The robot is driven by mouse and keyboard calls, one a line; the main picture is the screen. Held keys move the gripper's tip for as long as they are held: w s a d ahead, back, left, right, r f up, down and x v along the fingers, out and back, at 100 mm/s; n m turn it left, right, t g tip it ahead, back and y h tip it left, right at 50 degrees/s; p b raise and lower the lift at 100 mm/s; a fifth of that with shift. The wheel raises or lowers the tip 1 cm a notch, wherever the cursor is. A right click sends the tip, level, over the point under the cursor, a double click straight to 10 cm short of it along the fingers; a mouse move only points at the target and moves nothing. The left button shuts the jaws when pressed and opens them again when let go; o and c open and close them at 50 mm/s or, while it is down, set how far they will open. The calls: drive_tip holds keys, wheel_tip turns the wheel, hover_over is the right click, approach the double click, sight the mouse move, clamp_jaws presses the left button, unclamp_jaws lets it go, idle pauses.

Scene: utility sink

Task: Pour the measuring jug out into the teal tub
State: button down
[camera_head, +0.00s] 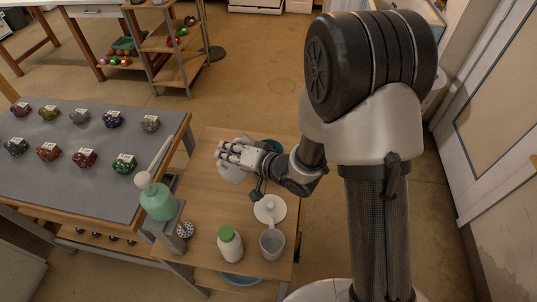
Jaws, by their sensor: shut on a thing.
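My gripper (228,153) reaches left over the wooden table and is shut on a pale, whitish vessel, which looks like the measuring jug (232,173). The fingers and wrist cover part of the jug, so its exact tilt and contents cannot be told. The teal tub (274,145) shows just behind and to the right of the gripper, mostly hidden by the gripper and arm. The held jug appears left of the tub and in front of it.
A blue basin (240,279) shows at the front edge. A grey-topped table (60,185) bears several coloured lumps.

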sight(223, 161)
drive_tip(key=shift+s+a+f+n+h+b, duration=0.15)
drive_tip(key=shift+s+f+n+b, duration=0.1)
drive_tip(key=shift+f+b, duration=0.35)
drive_tip(key=shift+s+a+f+n+h+b, duration=0.15)
drive_tip(key=shift+f+n+b, duration=0.1)
drive_tip(key=shift+f+b, duration=0.25)
drive_tip(key=shift+s+a+f+n+t+h+b, duration=0.25)
drive_tip(key=shift+a+n+t+h+b, duration=0.2)
drive_tip(key=shift+b, duration=0.65)
wheel_tip(223, 161, down, 6)
drive_tip(key=s+a+n+t+h, duration=0.1)
drive_tip(key=s+a+n+h, duration=0.1)
drive_tip(key=a+n, duration=0.1)
wheel_tip(223, 161, up, 7)
drive_tip(key=s+a+n+t+p, duration=0.1)
drive_tip(key=n+p, duration=0.1)
drive_tip(key=shift+s+t+h, duration=0.15)
drive_tip(key=shift+t+h, duration=0.2)
drive_tip(key=shift+h, duration=0.1)
drive_tip(key=shift+a+r, duration=0.1)
